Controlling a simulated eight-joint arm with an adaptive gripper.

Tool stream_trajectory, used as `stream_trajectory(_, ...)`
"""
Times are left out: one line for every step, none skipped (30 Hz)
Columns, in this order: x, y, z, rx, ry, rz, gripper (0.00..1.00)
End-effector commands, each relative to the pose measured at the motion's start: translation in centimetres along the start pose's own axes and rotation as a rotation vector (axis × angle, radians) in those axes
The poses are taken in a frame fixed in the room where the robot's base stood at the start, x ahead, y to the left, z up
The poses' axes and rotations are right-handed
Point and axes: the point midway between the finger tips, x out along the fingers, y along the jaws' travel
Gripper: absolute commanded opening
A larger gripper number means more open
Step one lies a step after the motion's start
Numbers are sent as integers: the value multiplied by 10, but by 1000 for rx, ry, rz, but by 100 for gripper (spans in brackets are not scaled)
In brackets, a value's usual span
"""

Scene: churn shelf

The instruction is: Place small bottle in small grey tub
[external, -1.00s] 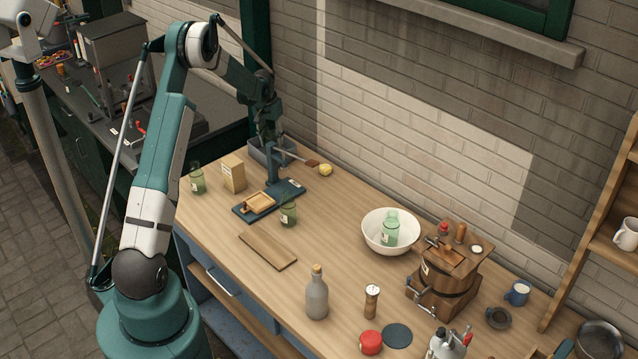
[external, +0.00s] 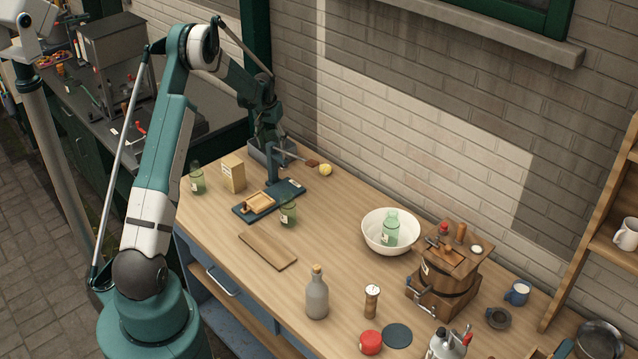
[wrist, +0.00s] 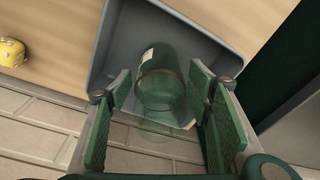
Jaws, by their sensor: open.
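The small grey tub (external: 286,152) stands at the far left end of the wooden worktop, by the wall. My gripper (external: 267,148) is over it in the external view and hides part of it. In the wrist view, the open fingers of my gripper (wrist: 165,108) are on either side of a small green glass bottle (wrist: 158,62) with a pale label. The bottle is within the outline of the grey tub (wrist: 205,42). I cannot tell whether it touches the tub's floor.
A green stand (external: 272,172), a cardboard box (external: 233,174) and green glass jars (external: 197,182) (external: 288,214) are near the tub. A yellow item (external: 325,169) lies to its right. A white bowl (external: 372,240) holds another green bottle (external: 390,232).

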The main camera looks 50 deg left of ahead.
Motion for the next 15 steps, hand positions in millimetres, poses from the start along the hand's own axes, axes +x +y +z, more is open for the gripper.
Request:
stream_trajectory(0,0,0,0,0,0,51)
stream_trajectory(0,0,0,0,0,0,51)
stream_trajectory(-1,0,0,0,0,0,51)
stream_trajectory(-1,0,0,0,0,0,51)
stream_trajectory(-2,0,0,0,0,0,51)
stream_trajectory(-2,0,0,0,0,0,51)
stream_trajectory(-3,0,0,0,0,0,51)
stream_trajectory(-4,0,-1,0,0,0,51)
stream_trajectory(-6,0,0,0,0,0,51)
stream_trajectory(-8,0,0,0,0,0,51)
stream_trajectory(-10,0,0,0,0,0,51)
stream_trajectory(-14,0,0,0,0,0,51)
stream_trajectory(-16,0,0,0,0,0,51)
stream_trajectory(-20,0,0,0,0,0,51)
stream_trajectory(-24,0,0,0,0,0,51)
